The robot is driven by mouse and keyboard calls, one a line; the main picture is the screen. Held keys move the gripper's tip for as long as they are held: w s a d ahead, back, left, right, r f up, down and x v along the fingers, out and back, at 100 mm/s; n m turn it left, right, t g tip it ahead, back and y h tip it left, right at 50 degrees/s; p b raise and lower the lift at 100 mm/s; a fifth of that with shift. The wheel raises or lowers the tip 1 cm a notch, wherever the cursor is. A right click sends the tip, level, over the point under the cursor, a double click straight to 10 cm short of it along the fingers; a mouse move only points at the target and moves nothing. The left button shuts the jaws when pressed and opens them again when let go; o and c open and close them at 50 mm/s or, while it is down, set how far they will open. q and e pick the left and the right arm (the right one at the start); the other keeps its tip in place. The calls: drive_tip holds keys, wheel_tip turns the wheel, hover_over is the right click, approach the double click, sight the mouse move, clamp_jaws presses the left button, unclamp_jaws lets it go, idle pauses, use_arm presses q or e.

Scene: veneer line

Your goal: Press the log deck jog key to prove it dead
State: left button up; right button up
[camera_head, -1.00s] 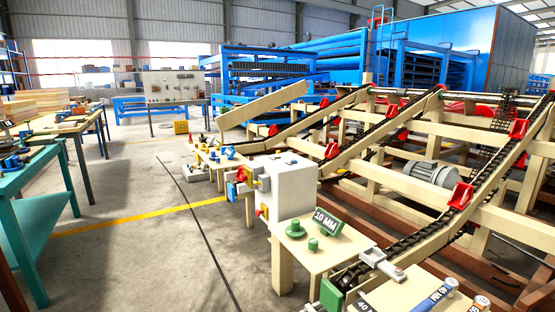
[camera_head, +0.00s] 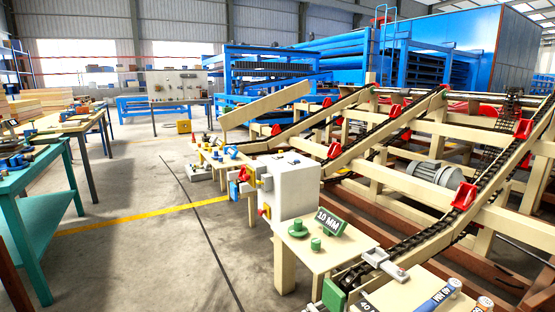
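The log deck (camera_head: 400,155) stands at the right, a cream frame with black chains and red dogs. A white control box (camera_head: 295,188) is fixed on a cream post at its near left end. On the box's left side is a cluster of small coloured parts, with a blue piece (camera_head: 234,190), a red piece (camera_head: 243,174) and yellow parts. Which of these is the jog key I cannot tell at this size. A red button on a yellow base (camera_head: 264,212) sits low on the box. Neither of my grippers is in view.
A small cream table (camera_head: 318,262) before the box bears green round parts and a green "10 MM" sign (camera_head: 330,221). A teal bench (camera_head: 45,205) stands at the left. The grey floor between, with a yellow line (camera_head: 150,216), is mostly clear.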

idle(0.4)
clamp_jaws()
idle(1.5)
